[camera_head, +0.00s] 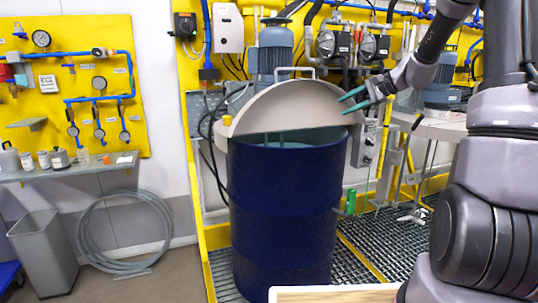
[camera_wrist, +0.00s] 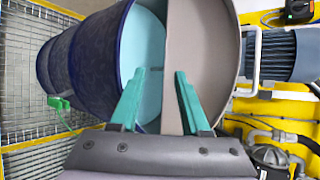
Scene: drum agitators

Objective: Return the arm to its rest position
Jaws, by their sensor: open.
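My gripper (camera_head: 354,101) is at the end of my raised arm, beside the right edge of the drum's lid (camera_head: 290,106). Its two green fingers are apart and hold nothing. In the wrist view my gripper (camera_wrist: 158,85) shows its fingers spread in front of the blue drum (camera_wrist: 88,62) and the beige lid (camera_wrist: 205,45). The lid is tilted up, so the drum (camera_head: 285,215) is partly open at the front. I cannot tell whether a finger touches the lid.
A motor (camera_head: 276,50) stands behind the lid. A second agitator motor (camera_head: 440,90) is at the right behind my arm. A grey bin (camera_head: 45,252), a coiled hose (camera_head: 125,235) and a shelf (camera_head: 75,172) are at the left. Metal grating (camera_head: 390,245) lies right of the drum.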

